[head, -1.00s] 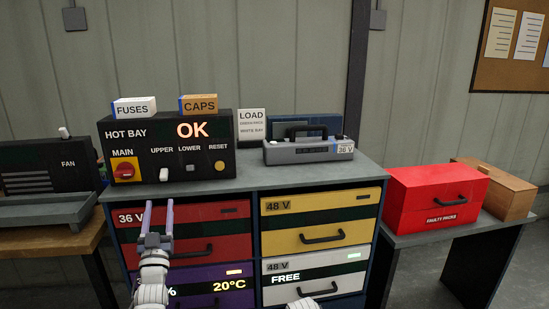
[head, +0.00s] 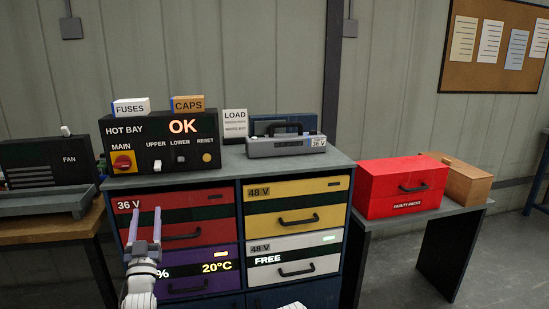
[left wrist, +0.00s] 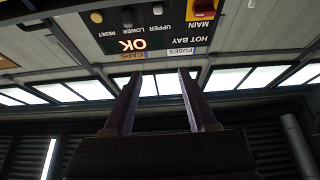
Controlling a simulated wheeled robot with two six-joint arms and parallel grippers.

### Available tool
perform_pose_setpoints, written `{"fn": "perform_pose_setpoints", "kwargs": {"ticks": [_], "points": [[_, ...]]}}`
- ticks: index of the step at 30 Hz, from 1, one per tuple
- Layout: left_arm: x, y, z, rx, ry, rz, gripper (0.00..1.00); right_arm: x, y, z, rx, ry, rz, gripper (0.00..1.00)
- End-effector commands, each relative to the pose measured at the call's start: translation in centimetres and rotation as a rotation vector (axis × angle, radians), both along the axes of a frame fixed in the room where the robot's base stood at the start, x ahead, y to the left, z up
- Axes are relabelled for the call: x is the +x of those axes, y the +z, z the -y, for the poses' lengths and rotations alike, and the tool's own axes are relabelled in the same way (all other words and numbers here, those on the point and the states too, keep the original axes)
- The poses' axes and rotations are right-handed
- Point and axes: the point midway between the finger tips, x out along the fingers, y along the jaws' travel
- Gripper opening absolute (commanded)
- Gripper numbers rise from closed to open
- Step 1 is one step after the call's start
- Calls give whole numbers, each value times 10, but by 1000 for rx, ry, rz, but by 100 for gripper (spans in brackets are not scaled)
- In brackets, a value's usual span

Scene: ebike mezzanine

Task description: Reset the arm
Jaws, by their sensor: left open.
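My left gripper (head: 145,228) is open and empty, with its fingers pointing up, in front of the red 36 V drawer (head: 185,217) at the left of the cabinet. In the left wrist view the same gripper (left wrist: 158,98) has its two fingers spread apart with nothing between them. The hot bay panel (head: 160,142) stands on the cabinet top behind it, showing OK. It also appears upside down in the left wrist view (left wrist: 110,35). Only a white bit of my right arm shows at the bottom edge; its gripper is out of view.
A grey 36 V battery pack (head: 280,147) sits on the cabinet top (head: 232,165). Yellow (head: 296,217) and white (head: 310,252) drawers are shut at the right. A red faulty bricks box (head: 400,188) and a wooden box (head: 465,182) stand on a side table.

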Motion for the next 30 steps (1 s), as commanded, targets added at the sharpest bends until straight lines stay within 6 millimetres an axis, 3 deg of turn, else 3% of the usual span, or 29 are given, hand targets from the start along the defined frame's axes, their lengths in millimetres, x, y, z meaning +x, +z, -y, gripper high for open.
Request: {"fn": "perform_pose_setpoints", "kwargs": {"ticks": [11,17,20,24,26,30], "points": [[23,-15,27,-42,-30,-185,57,0,23,0,0,0,0,50],[37,-34,55,-70,-57,-367,57,0,43,0,0,0,0,50],[41,-47,75,-82,-78,-489,57,0,57,0,0,0,0,50],[39,-73,117,-95,-118,-731,57,0,84,0,0,0,0,50],[31,-86,139,-94,-138,-864,57,0,98,0,0,0,0,50],[-5,-115,188,-70,-182,-1181,57,0,129,0,0,-1,0,50]]}}
